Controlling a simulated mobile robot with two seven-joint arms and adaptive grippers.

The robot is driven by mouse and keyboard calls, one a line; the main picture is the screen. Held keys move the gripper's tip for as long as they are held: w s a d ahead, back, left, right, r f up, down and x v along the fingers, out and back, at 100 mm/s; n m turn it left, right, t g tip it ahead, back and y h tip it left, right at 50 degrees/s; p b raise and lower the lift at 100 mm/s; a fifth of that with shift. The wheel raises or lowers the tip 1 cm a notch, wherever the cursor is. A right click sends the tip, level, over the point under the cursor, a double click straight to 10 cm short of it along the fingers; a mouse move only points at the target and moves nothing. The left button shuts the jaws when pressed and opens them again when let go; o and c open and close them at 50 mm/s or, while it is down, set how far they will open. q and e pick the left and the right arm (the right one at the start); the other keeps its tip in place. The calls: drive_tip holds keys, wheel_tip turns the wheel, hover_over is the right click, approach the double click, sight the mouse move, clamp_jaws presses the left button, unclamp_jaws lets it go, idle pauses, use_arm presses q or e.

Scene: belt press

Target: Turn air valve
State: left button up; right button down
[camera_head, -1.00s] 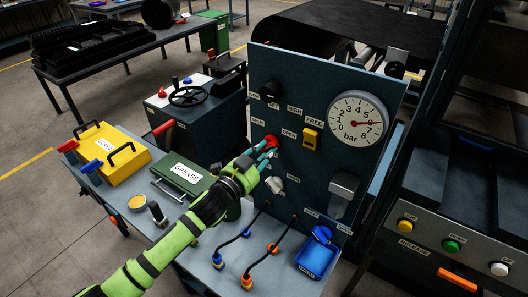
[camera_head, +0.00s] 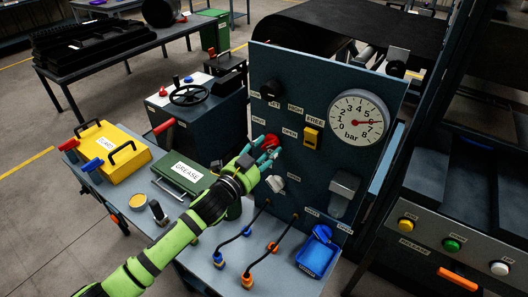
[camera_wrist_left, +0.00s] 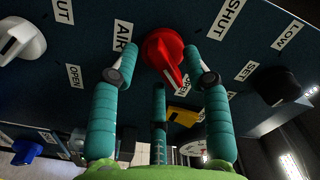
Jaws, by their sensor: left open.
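The air valve is a red knob (camera_head: 270,142) on the dark upright panel (camera_head: 345,80). In the left wrist view the red knob (camera_wrist_left: 162,48) is near the top middle, beside the AIR label, with its pointer bar toward the lower right, near an OPEN label. SHUT is printed above and right. My left gripper (camera_head: 263,157) is at the knob, its teal fingers spread. In the wrist view the gripper (camera_wrist_left: 162,72) has one finger on each side of the knob and a third below; contact cannot be told. My right gripper is not in view.
A white knob (camera_head: 275,183) sits below the valve, a black knob (camera_head: 271,90) above, and a yellow switch (camera_head: 311,138) to the right. The gauge (camera_head: 358,120) reads near 6. The green GREASE box (camera_head: 187,172) stands close under my left arm.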

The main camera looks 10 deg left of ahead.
use_arm(q)
drive_tip(key=v, duration=1.2)
drive_tip(key=shift+f, duration=0.1)
